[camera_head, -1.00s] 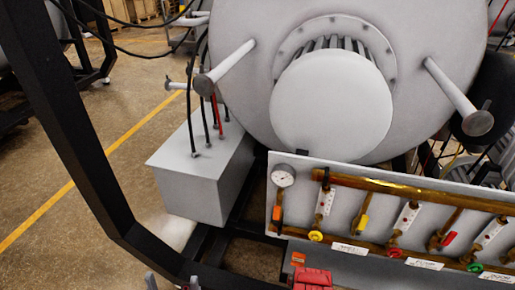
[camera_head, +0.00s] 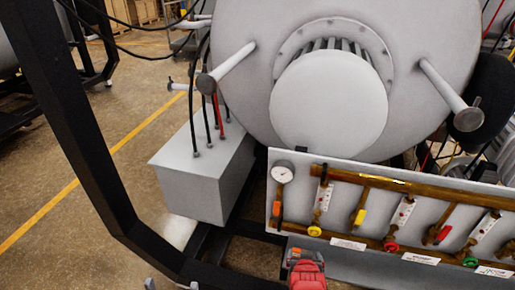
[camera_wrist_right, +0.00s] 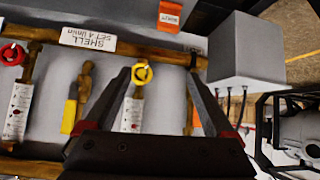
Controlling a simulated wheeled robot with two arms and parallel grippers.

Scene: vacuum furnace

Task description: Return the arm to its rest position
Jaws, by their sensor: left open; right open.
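In the head view, two pale tips at the bottom edge left of centre belong to my left gripper (camera_head: 171,285). They stand apart, and the rest of that arm is out of frame. In the right wrist view, my right gripper (camera_wrist_right: 158,78) has its two dark fingers spread with nothing held. A yellow ring knob (camera_wrist_right: 142,73) of the valve panel appears between the fingers; I cannot tell how far it is from them. The same knob shows in the head view (camera_head: 314,231). Just below it is a red part, apparently of my right gripper.
The valve panel (camera_head: 340,215) carries brass pipes, several coloured handles and a round gauge (camera_head: 283,172). Behind it is the large grey furnace (camera_head: 330,104). A grey box (camera_head: 200,170) with cables stands left. A black frame bar (camera_head: 75,110) crosses the left side.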

